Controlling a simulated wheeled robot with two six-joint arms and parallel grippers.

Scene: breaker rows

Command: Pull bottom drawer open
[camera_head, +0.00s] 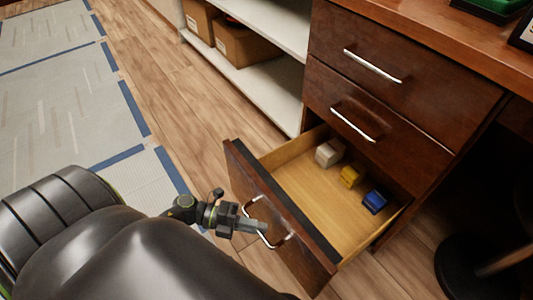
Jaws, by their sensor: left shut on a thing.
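The bottom drawer (275,219) of the dark wooden desk is pulled well out, and its light wood inside shows. Its silver bar handle (284,240) is on the drawer's front. My left gripper (260,226) is at the handle, with its fingers shut on it. Inside the drawer lie a whitish block (328,152), a yellow block (351,176) and a blue block (375,201). My right gripper is not in view.
Two shut drawers, the top one (405,65) and the middle one (376,120), are above. White shelves (262,88) with cardboard boxes (245,45) stand at the left. A dark round base (470,268) is at the lower right. Wooden floor lies left of the drawer.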

